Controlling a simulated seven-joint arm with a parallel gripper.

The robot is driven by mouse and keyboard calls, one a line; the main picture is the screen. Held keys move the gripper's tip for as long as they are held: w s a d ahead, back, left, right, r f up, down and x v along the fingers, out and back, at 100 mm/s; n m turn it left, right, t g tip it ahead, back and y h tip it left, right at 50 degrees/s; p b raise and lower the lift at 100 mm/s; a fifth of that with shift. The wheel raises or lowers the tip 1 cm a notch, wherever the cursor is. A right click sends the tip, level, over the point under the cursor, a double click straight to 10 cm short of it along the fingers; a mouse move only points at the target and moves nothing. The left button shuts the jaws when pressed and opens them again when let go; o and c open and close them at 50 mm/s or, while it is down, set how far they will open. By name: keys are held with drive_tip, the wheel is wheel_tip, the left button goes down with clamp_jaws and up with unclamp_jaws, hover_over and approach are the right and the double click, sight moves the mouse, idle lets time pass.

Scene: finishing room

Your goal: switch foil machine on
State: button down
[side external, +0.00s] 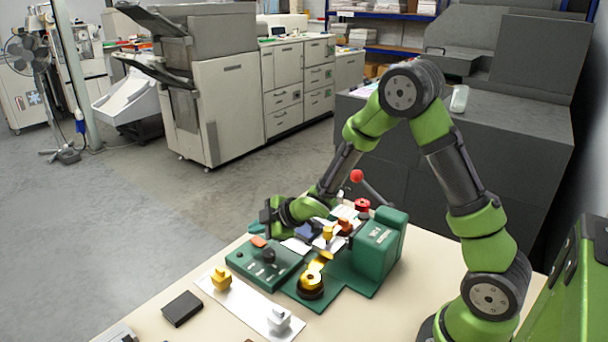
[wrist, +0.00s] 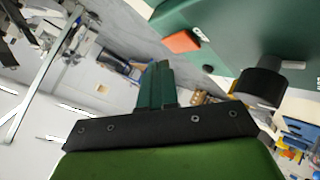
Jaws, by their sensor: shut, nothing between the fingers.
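The foil machine (side external: 376,245) is dark green and stands on the table, with a red-ball lever (side external: 357,176). Its green control box (side external: 262,274) lies in front at the left. The box carries an orange rocker switch (side external: 259,241) and a black knob (side external: 268,255). In the wrist view the orange switch (wrist: 181,41) is right of and above my fingertips, and the knob (wrist: 258,86) is farther right. My gripper (side external: 268,222) is above the box's far left edge, near the switch. Its green fingers (wrist: 158,66) are together and empty. I cannot tell whether the switch is on.
A gold round part (side external: 311,281) sits on the machine's base. A white strip with a yellow stamp (side external: 221,279) and a grey one (side external: 279,320) lies along the front. A black block (side external: 182,309) lies left of it. Open floor lies beyond the table.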

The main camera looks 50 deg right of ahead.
sight(261, 243)
drive_tip(key=shift+f, duration=0.1)
idle(0.7)
drive_tip(key=shift+f, duration=0.35)
drive_tip(key=shift+w+f, duration=0.1)
drive_tip(key=shift+f, duration=0.2)
idle(0.6)
drive_tip(key=shift+r, duration=0.1)
drive_tip(key=shift+r, duration=0.65)
drive_tip(key=shift+s+r, duration=0.2)
drive_tip(key=shift+r, duration=1.05)
drive_tip(key=shift+s+r, duration=0.2)
drive_tip(key=shift+r, duration=1.05)
